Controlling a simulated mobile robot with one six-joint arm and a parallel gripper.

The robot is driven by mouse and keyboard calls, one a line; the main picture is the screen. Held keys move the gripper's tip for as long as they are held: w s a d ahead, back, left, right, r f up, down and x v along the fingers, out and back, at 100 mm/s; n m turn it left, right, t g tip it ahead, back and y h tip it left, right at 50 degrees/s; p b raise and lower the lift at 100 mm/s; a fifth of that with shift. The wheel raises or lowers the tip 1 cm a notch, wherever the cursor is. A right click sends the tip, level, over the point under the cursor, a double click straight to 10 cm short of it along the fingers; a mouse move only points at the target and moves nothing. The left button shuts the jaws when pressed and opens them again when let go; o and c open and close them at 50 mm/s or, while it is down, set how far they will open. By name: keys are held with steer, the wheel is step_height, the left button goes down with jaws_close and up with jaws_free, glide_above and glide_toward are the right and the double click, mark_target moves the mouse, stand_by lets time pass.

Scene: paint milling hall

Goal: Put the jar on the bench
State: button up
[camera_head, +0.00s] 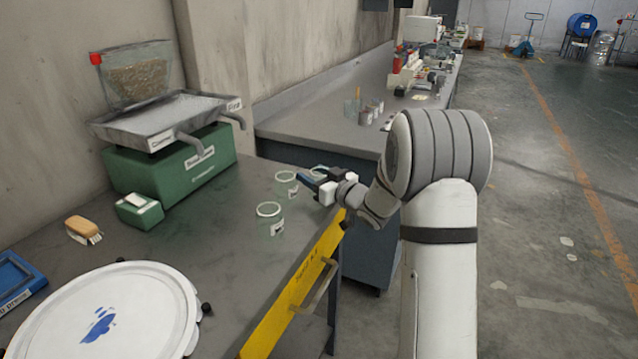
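A clear glass jar (270,221) with a pale rim and a small label stands on the near grey worktop (215,235), close to its yellow front edge. A second similar jar (286,186) stands just behind it. A third pale rim (319,171) shows directly behind my gripper; the rest of it is hidden. My gripper (309,182) is over the right end of the near worktop, to the right of the second jar. Its fingers are small and overlap the third rim, so I cannot tell whether they are open or hold it. A long grey bench (310,125) runs behind.
A green machine (170,165) with a metal tray stands at the back left. Small containers (367,115) stand on the long bench. Its near left part is clear.

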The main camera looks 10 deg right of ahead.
steer(key=c, duration=0.6)
